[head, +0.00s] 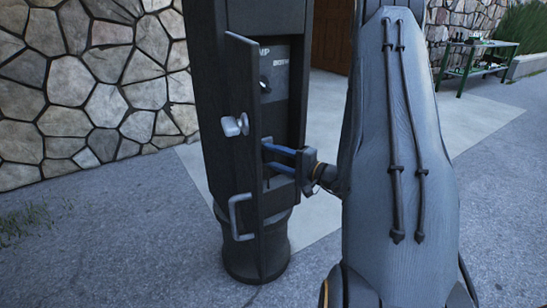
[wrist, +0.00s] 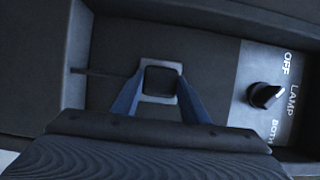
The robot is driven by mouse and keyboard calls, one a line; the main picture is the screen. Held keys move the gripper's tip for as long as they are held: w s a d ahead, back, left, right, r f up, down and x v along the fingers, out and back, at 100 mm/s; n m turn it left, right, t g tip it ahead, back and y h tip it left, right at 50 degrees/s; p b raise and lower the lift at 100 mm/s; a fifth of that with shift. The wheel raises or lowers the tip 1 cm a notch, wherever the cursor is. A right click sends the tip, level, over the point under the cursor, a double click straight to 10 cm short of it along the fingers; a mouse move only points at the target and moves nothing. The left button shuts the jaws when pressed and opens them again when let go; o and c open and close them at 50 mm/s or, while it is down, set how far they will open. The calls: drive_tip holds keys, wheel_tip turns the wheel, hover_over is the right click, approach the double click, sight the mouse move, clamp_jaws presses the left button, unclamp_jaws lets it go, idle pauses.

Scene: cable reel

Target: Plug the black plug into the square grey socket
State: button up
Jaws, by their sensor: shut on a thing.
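My gripper (head: 266,156) reaches from the right into the open compartment of a dark post, its blue fingers level. In the wrist view the two blue fingers (wrist: 159,100) come in from below, on either side of a square grey socket (wrist: 160,61) with a light rim. A dark square block, which looks like the black plug (wrist: 160,82), shows between the fingertips and inside the rim. The fingers are shut on it. I cannot tell how deep it sits in the socket. In the head view the door edge and my fingers hide plug and socket.
The post's door (head: 243,150) stands open at the left, with a knob (head: 235,125) and a handle (head: 240,215). A black rotary switch (wrist: 264,95) sits on a grey label plate right of the socket. A stone wall and a green bench (head: 470,62) stand behind.

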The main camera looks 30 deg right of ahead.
drive_tip(key=shift+w+b, duration=0.35)
drive_tip(key=shift+w, duration=0.25)
idle(0.6)
drive_tip(key=o, duration=1)
drive_tip(key=shift+o, duration=0.2)
drive_tip(key=p+v, duration=0.1)
drive_tip(key=v, duration=0.7)
